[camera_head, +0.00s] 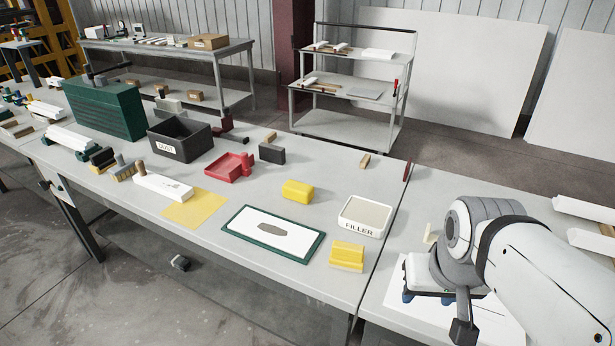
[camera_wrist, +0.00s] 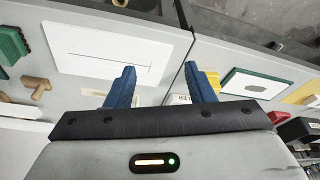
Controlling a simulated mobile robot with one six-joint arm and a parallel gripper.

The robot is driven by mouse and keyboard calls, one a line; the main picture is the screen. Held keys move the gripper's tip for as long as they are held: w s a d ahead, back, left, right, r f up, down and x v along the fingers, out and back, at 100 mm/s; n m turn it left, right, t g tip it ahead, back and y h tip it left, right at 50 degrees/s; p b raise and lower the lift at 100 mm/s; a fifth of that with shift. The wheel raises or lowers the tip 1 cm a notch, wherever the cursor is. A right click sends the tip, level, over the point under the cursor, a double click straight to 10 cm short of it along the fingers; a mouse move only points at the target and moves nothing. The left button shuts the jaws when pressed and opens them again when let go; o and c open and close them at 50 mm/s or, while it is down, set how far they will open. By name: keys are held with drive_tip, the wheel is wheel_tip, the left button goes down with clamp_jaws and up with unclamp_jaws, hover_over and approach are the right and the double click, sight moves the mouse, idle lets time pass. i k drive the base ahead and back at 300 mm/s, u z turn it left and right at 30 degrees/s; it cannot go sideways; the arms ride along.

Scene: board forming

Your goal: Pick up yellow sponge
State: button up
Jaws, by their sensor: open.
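Two yellow blocks lie on the middle table in the head view, and I cannot tell for certain which is the sponge. A plain rounded yellow block (camera_head: 297,190) lies behind the green-framed board. A stepped yellow block (camera_head: 347,256) lies near the front edge, in front of the filler tray. My gripper (camera_wrist: 162,82) is open and empty, its two blue fingers apart. In the head view it is above the right-hand table, to the right of both blocks and clear of them. My arm partly hides it there.
The white FILLER tray (camera_head: 364,217) stands between the blocks and my arm. The green-framed board (camera_head: 273,234), yellow sheet (camera_head: 195,208), red tray (camera_head: 229,167) and black bin (camera_head: 180,139) lie further left. A seam separates the tables. A white sheet (camera_wrist: 110,49) lies below my gripper.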

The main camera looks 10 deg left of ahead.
sight(297, 191)
drive_tip(key=z, duration=0.15)
drive_tip(key=k, duration=0.2)
drive_tip(key=z, duration=2.95)
drive_tip(key=k, duration=2)
drive_tip(key=u, duration=2.4)
drive_tip(key=i, duration=0.65)
drive_tip(key=z, duration=0.05)
